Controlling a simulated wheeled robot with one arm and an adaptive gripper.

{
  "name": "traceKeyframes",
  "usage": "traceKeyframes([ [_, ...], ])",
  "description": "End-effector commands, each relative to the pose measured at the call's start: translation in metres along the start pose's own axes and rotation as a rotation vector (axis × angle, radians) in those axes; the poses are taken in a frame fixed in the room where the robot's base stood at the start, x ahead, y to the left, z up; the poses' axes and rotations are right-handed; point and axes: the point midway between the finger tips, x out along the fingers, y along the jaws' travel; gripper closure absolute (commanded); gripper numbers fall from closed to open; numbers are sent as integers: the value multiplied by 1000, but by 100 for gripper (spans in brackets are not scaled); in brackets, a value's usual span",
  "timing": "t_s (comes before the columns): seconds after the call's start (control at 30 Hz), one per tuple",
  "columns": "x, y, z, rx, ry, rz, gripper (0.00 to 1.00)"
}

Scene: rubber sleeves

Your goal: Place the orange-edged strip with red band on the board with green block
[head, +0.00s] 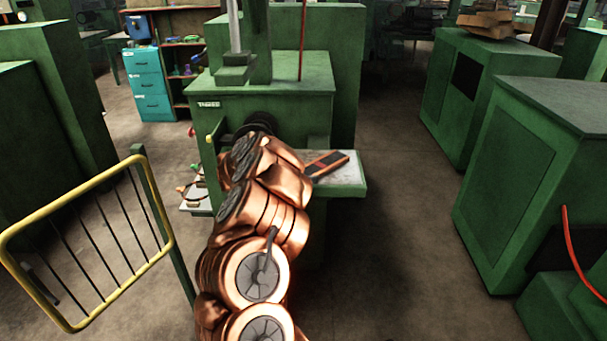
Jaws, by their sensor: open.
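A dark strip with orange edges and a red band (322,166) lies at a slant on a pale grey ledge (349,181) at the front right of a green machine. Its lower left end is close to my copper-coloured arm and may be partly hidden by it. My arm reaches up the middle of the head view toward the machine. Its end is hidden behind its own links, so I cannot make out my gripper. I cannot clearly identify a board with a green block.
The green machine (290,95) stands ahead. A yellow-framed railing (85,245) is at the left. Another small shelf (196,204) with small items is left of my arm. Green cabinets (530,190) stand at the right. The floor (390,260) between is clear.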

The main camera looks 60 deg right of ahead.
Motion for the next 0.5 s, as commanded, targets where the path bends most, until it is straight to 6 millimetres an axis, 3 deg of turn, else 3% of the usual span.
traceKeyframes([
  [0.5,-68,-1,2,2,0,-5,3],
])
